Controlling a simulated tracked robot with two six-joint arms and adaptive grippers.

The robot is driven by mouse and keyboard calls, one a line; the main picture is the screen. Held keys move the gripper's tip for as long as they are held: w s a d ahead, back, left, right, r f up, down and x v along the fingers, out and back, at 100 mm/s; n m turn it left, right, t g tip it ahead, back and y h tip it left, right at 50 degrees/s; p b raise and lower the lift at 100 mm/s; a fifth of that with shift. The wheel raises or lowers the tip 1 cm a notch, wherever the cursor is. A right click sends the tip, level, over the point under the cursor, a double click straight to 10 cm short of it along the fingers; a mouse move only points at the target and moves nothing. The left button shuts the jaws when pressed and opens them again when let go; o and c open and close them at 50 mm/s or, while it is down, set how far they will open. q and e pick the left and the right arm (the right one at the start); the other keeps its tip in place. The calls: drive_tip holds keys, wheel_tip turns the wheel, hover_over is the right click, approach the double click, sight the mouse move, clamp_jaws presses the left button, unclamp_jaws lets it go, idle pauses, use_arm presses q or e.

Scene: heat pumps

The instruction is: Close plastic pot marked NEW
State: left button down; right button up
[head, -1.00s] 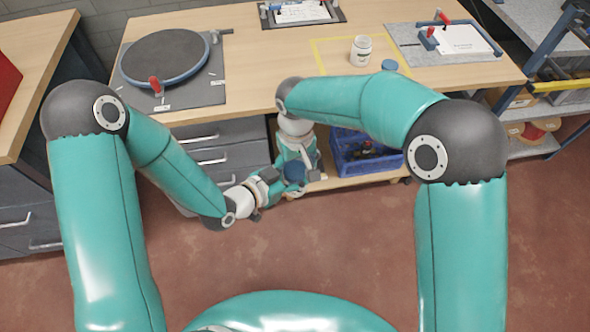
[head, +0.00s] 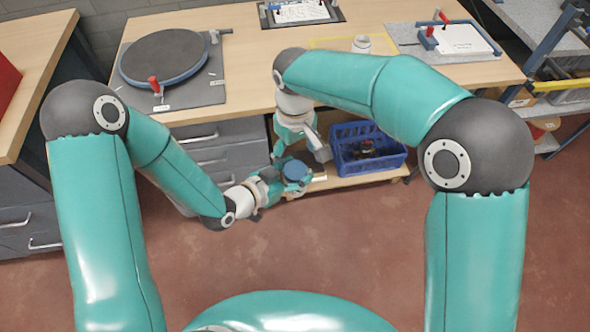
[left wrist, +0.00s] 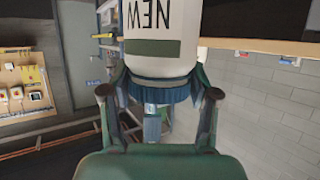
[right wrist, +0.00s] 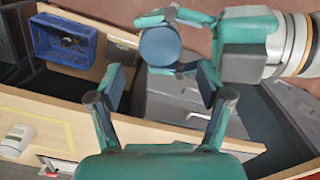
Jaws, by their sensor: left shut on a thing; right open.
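The white pot marked NEW (left wrist: 160,22) is held in my left gripper (left wrist: 160,92), with its label upside down in the left wrist view. A ribbed blue lid (left wrist: 160,90) sits on its mouth; I cannot tell how tight it is. In the head view the blue lid (head: 295,170) shows at my left gripper (head: 287,182), and most of the pot is hidden. My right gripper (right wrist: 161,83) is open and empty above the pot, apart from the lid. The lid (right wrist: 160,46) shows beyond its fingers in the right wrist view.
A blue crate (head: 365,160) sits on the low shelf. A round turntable (head: 163,58) is at the left. Drawers (head: 222,150) lie behind the grippers.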

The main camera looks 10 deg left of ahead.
sight(295, 169)
wheel_tip(295, 169, up, 2)
drive_tip(key=n, duration=0.4)
drive_tip(key=shift+r, duration=0.15)
drive_tip(key=shift+f, duration=4.05)
drive_tip(key=c, duration=1.2)
drive_tip(key=m, duration=0.6)
